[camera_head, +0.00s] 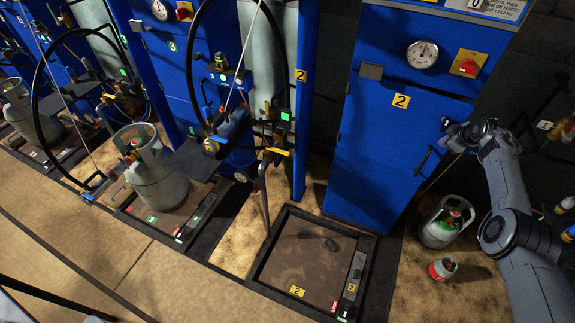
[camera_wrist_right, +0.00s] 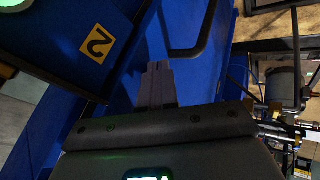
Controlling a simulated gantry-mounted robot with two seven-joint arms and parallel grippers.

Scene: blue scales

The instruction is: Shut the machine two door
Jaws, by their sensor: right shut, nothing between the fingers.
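My right gripper (camera_head: 447,127) is at the door's upper right edge, above the handle. In the right wrist view its fingers (camera_wrist_right: 158,82) are together and empty, in front of blue panels, with the black handle (camera_wrist_right: 190,48) beyond the tips. Contact is unclear. My left gripper is not in view.
A gauge (camera_head: 422,54) and red switch (camera_head: 468,66) sit above the door. A floor scale (camera_head: 300,265) lies in front. Hoses and another cylinder (camera_head: 155,175) are left.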

